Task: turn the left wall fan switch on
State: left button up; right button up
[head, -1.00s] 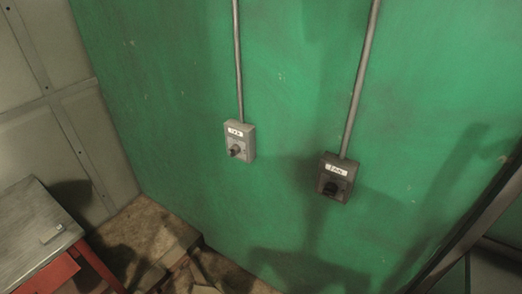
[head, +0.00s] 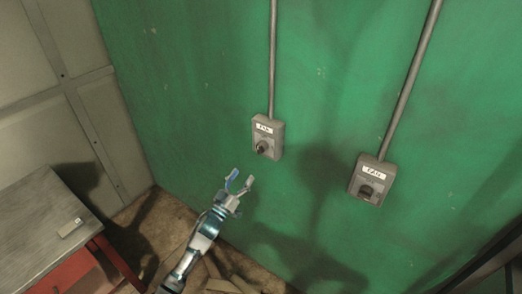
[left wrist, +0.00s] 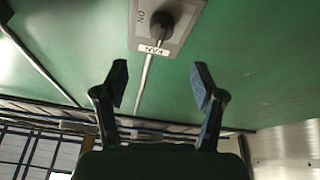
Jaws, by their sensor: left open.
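The left wall fan switch (head: 268,138) is a grey box on the green wall, with a white label and a dark round knob, below a vertical conduit. A second, similar switch box (head: 372,180) hangs to its right and a little lower in the head view. My left gripper (head: 239,181) is open and empty, below and left of the left switch, apart from it. In the left wrist view a switch box (left wrist: 165,25) appears upside down at the top, its dark knob beyond my open left fingers (left wrist: 160,85). My right gripper is not seen.
A grey-topped table (head: 40,215) with a red frame and a small item (head: 70,228) on it stands at the left. Brown boards or debris lie on the floor at the wall's foot. The wall around the switches is clear.

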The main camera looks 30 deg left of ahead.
aim_at(258, 152)
pick_arm(q)
jog(key=p+x, duration=0.1)
jog(key=x, duration=1.1)
jog(key=shift+w+a+p, duration=0.2)
jog(key=shift+p, duration=0.1)
jog(key=shift+d, duration=0.1)
jog(key=c, duration=1.1)
jog(key=shift+c, duration=0.2)
